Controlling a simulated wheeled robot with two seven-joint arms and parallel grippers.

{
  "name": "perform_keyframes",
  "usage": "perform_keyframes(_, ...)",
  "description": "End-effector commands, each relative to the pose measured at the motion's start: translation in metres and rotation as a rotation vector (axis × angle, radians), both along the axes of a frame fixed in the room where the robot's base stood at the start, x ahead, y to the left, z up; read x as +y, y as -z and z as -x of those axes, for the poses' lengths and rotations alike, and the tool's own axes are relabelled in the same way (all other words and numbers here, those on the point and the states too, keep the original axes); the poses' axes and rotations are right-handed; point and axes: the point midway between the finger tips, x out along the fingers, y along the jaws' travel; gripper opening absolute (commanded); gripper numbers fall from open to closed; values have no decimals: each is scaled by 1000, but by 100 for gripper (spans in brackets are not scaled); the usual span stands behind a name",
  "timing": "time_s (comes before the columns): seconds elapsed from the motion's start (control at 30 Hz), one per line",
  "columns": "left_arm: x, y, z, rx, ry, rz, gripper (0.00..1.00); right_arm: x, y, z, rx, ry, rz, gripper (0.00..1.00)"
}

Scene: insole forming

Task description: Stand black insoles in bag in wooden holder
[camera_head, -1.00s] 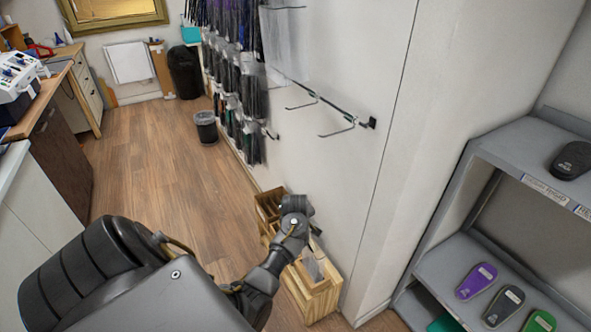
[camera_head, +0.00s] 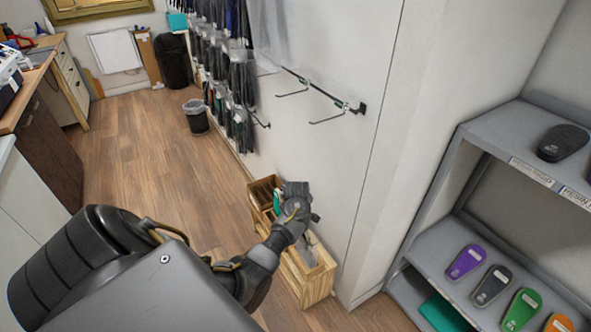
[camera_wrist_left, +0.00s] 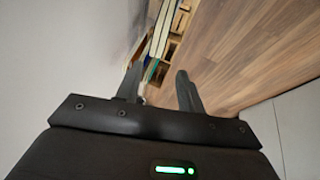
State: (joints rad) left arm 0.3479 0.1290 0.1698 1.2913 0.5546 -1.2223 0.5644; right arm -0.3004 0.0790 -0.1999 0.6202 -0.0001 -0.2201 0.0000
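The wooden holder (camera_head: 303,284) stands on the floor against the wall, with compartments; its wood also shows beyond the fingers in the wrist view (camera_wrist_left: 170,50). A clear bag with something greyish (camera_head: 309,254) stands upright in its near part. A teal item (camera_head: 277,202) shows at the far part, beside my gripper. My left gripper (camera_head: 300,198) is over the holder, partly hiding its middle. In the wrist view its two fingers (camera_wrist_left: 157,75) are apart. A thin white and teal edge lies near the left finger; I cannot tell whether they touch. The right gripper is out of view.
Bagged insoles (camera_head: 232,75) hang on wall hooks behind, with empty hooks (camera_head: 325,98) nearer. A grey shelf (camera_head: 448,245) with coloured insoles stands at right. A bin (camera_head: 196,117) stands farther back. The wooden floor at left is clear.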

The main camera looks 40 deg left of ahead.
Motion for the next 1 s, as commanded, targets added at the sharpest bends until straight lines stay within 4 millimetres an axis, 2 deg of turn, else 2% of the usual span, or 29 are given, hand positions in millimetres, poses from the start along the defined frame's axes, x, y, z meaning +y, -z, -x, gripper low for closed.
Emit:
perform_keyframes(0.37,-1,-5,2,0,1,-1,43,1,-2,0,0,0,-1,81)
perform_keyframes(0.47,-4,-17,5,-1,1,-3,43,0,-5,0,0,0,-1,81)
perform_keyframes(0.8,-24,-77,26,-1,3,-4,43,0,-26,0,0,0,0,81)
perform_keyframes(1.0,-31,-95,32,-1,2,-2,43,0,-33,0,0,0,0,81)
